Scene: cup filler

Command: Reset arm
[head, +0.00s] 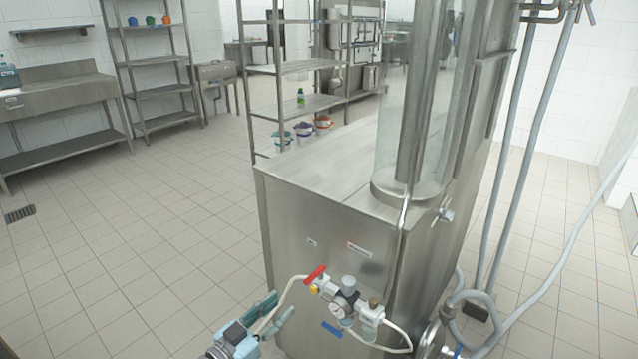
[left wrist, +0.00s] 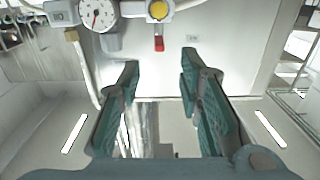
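My left gripper (head: 280,305) is at the bottom of the head view, in front of the steel cup filler (head: 320,235) and left of its valve assembly. In the left wrist view its two teal fingers (left wrist: 160,66) are spread with nothing between them. A red-handled valve (head: 315,274) and a round pressure gauge (head: 341,305) sit on the machine's front. The gauge (left wrist: 97,15) and a red handle (left wrist: 159,43) also show beyond the fingertips in the wrist view, apart from them. My right gripper is out of view.
A blue lever (head: 332,329) and white hoses hang by the gauge. Grey pipes (head: 515,160) run down the machine's right side. Steel shelves (head: 155,75) and a steel table (head: 60,90) stand at the back left. The tiled floor (head: 140,230) on the left is clear.

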